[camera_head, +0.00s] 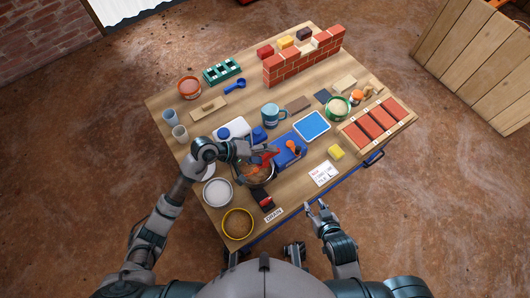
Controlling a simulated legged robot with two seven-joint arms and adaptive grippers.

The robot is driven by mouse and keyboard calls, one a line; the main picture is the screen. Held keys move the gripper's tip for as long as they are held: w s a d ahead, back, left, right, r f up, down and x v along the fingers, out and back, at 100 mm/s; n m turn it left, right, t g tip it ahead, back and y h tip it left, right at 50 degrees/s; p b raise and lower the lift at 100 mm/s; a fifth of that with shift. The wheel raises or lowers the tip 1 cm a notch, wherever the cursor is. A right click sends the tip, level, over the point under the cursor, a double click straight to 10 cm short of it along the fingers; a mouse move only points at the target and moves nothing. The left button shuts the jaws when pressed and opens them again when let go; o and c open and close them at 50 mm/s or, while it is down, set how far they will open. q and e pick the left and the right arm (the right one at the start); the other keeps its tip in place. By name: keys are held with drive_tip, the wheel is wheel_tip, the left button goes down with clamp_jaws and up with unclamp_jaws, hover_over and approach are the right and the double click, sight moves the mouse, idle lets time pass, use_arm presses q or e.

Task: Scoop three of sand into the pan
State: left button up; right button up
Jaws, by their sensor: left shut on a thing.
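My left gripper (254,158) is shut on a small red tool (267,157), which looks like a scoop, over the middle front of the table. A round pan (258,175) with brownish contents lies just below it, partly hidden by my gripper. I cannot tell whether the tool holds sand or touches the pan. A yellow-rimmed bowl of brown, sand-like grains (238,223) stands at the near left corner. A bowl of white material (217,193) stands behind it. My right gripper (318,208) is open and empty, in front of the table's near edge.
A blue device (288,151) with an orange-topped item, a white-and-blue container (233,129) and a blue mug (271,115) crowd the middle. A brick wall (305,60) stands at the back. A tray of red bricks (377,123) is at right. A white card (324,174) lies near the front.

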use_arm(q)
drive_tip(key=shift+a+h+b, duration=0.3)
drive_tip(key=shift+a+b, duration=0.1)
drive_tip(key=shift+b, duration=0.65)
drive_tip(key=shift+r+h, duration=0.1)
drive_tip(key=shift+h, duration=0.2)
use_arm(e)
drive_tip(key=w+a+r+t+y, duration=0.1)
drive_tip(key=w+a+r+t, duration=0.1)
drive_tip(key=w+r+t, duration=0.2)
drive_tip(key=shift+w+a+r+t, duration=0.25)
drive_tip(key=shift+w+r+t, duration=0.05)
drive_tip(key=shift+w+r, duration=0.15)
use_arm(q)
drive_tip(key=shift+r+p, duration=0.7)
drive_tip(key=shift+r, duration=1.3)
use_arm(e)
drive_tip(key=shift+r, duration=1)
